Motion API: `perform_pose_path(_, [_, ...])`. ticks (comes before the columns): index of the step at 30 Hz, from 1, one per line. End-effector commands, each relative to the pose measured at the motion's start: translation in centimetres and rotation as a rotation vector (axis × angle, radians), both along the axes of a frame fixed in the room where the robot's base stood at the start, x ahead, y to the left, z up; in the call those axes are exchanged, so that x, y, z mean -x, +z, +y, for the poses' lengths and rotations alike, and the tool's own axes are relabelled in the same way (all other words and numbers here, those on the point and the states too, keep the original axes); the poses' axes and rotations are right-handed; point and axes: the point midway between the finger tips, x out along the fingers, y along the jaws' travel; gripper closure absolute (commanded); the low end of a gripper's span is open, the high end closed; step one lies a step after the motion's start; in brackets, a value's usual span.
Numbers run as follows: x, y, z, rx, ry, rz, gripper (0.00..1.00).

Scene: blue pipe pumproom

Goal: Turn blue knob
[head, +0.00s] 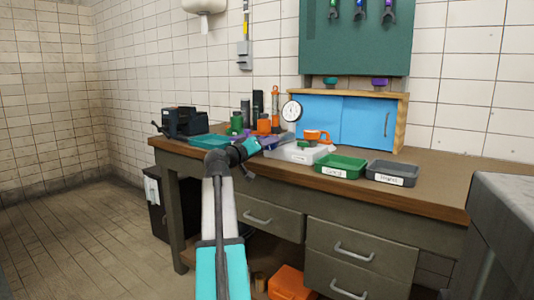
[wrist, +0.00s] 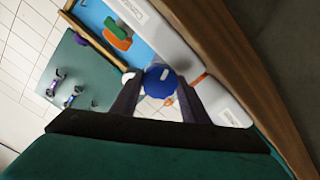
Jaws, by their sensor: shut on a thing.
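The blue knob (wrist: 160,80) is round, with a small pale mark on its face. In the wrist view it sits between the two dark fingers of my gripper (wrist: 158,86), which is shut on it. In the head view my gripper (head: 277,143) is at the left side of a low white box (head: 297,154) on the workbench; the blue knob cannot be made out there. The white box also shows in the wrist view (wrist: 228,108), running diagonally behind the knob. Green and orange parts are on or beside the box.
A green tray (head: 341,167) and a grey tray (head: 392,174) stand right of the box. A blue sliding-door cabinet (head: 365,121) and a dial gauge (head: 291,111) are behind. Bottles and a teal tray (head: 208,141) crowd the left. The bench's right part is clear.

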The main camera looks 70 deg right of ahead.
Motion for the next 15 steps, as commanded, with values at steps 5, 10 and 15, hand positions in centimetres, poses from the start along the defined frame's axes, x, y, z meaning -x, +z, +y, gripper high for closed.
perform_pose_path(5, [0.05,-0.36,-0.02,0.020,-0.003,-0.086,0.81])
perform_pose_path(10, [0.06,-0.24,0.00,0.031,-0.003,-0.127,0.81])
perform_pose_path(15, [0.06,-0.17,0.03,0.033,-0.002,-0.139,0.81])
